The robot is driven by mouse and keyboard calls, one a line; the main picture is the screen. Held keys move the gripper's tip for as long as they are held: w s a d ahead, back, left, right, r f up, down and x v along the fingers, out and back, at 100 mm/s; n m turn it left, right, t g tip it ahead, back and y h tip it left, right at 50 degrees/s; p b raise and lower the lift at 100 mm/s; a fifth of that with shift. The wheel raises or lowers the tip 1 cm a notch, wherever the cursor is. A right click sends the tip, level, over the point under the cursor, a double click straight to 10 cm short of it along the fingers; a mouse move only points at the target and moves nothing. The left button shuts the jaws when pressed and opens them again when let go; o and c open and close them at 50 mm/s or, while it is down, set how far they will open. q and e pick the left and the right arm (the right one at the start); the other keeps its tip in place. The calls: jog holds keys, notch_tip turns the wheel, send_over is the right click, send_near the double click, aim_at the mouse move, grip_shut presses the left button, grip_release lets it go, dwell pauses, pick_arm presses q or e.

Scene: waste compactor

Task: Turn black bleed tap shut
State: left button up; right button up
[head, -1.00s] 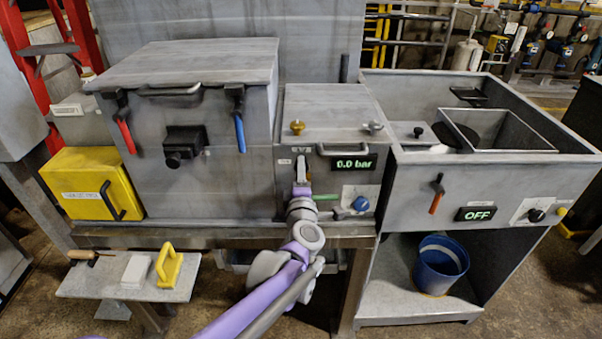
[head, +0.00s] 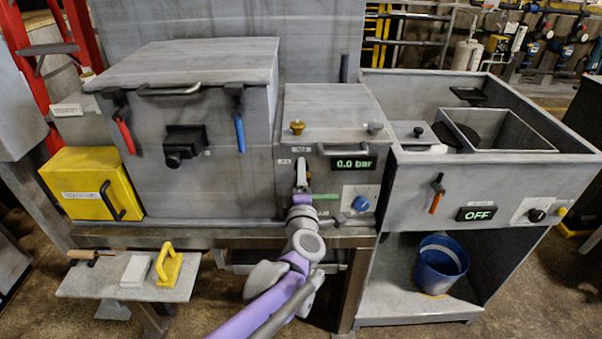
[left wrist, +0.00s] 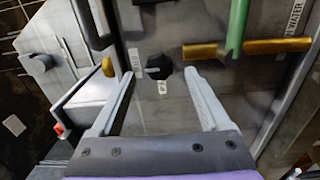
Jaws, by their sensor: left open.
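A round black knob (left wrist: 159,66), which looks like the black bleed tap, sits on the grey panel in the left wrist view, with small white labels beside it. My left gripper (left wrist: 155,98) is open, with its two pale fingers on either side of the knob's line and the knob near the gap at their tips. I cannot tell whether they touch it. In the head view my left gripper (head: 301,178) is at the front of the middle grey unit (head: 330,150), below and left of its 0.0 bar display. It hides the knob there. My right gripper is not in view.
A green lever (left wrist: 237,25) and a brass pipe (left wrist: 205,51) stand close to the right of the knob. A blue knob (head: 361,203) and a bar handle (head: 343,150) are on the same unit. A red handle (head: 126,137) and a blue handle (head: 240,134) are further left.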

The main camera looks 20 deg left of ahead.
pick_arm(q)
jog(key=v, duration=0.8)
jog(key=shift+s, duration=0.35)
jog(key=shift+d, duration=0.1)
jog(key=s+d+m+g+h+p, duration=0.45)
jog(key=s+m+h, duration=0.45)
jog(key=m, duration=0.7)
jog(key=s+a+f+m+g+y+p, duration=0.1)
jog(key=s+a+f+m+g+y, duration=0.1)
jog(key=s, duration=0.5)
jog(key=s+a+f+m+g+y+p, duration=0.2)
jog(key=s+a+f+m+g, duration=0.1)
jog(key=s+a+f+g, duration=0.2)
jog(key=s+a+f, duration=0.1)
jog(key=s+f, duration=0.1)
jog(key=s, duration=0.1)
jog(key=shift+f, duration=0.25)
jog(key=shift+g, duration=0.25)
